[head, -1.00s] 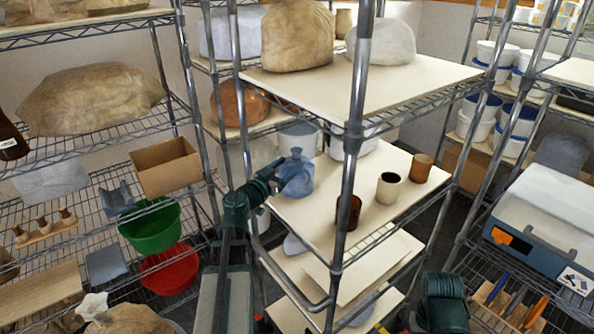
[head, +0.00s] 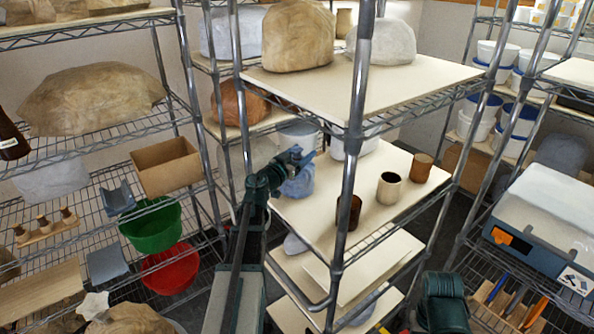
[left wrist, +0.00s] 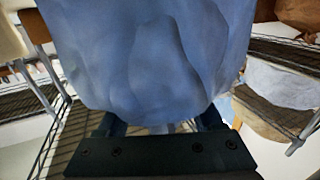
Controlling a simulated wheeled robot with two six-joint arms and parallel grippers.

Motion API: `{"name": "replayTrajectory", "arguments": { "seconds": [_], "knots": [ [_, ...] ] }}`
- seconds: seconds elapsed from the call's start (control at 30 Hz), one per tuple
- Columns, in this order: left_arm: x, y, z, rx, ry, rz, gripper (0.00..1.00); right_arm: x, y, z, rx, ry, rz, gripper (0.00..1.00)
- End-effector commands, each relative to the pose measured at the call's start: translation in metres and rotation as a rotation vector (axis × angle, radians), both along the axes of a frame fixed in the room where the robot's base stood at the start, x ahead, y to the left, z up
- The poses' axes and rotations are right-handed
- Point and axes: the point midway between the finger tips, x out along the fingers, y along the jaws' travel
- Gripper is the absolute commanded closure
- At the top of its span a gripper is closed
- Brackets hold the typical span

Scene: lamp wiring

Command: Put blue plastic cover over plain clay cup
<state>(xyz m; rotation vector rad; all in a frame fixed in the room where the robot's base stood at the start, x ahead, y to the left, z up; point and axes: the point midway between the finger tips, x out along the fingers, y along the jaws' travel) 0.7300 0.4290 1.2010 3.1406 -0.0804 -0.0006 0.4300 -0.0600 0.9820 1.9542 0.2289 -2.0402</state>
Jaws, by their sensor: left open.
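The blue plastic cover (head: 298,184) stands at the left end of the middle board of the rack. It also fills the top middle of the left wrist view (left wrist: 150,55). My left gripper (head: 296,158) is open at the top of the cover and hides its peak. I cannot tell whether the fingers touch it. A pale, plain-looking clay cup (head: 389,194) with a dark inside stands uncovered on the same board, to the right. A reddish-brown cup (head: 421,168) stands behind it, and a dark brown cup (head: 348,214) is partly hidden by the rack post. My right gripper is out of view.
A metal rack post (head: 350,150) stands in front of the board. The upper shelf (head: 430,82) hangs over it, bearing wrapped lumps. A white tub (head: 298,135) is behind the cover. The board (head: 385,160) is bare between the cover and the cups.

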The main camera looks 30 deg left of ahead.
Motion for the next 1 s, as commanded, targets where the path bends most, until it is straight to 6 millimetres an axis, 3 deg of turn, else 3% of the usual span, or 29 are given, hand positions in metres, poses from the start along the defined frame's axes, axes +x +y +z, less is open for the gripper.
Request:
{"name": "replayTrajectory", "arguments": {
  "seconds": [0.17,0.53,1.0],
  "knots": [
    [-0.0009,-0.0002,0.0000,0.000,0.000,0.001,0.36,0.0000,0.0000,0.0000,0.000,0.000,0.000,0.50],
    [-0.0011,0.0001,0.0000,0.000,0.000,0.001,1.00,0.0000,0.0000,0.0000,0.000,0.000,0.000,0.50],
    [-0.0011,0.0001,0.0046,0.000,0.000,0.001,1.00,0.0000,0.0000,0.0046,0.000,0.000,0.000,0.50]
  ]
}}
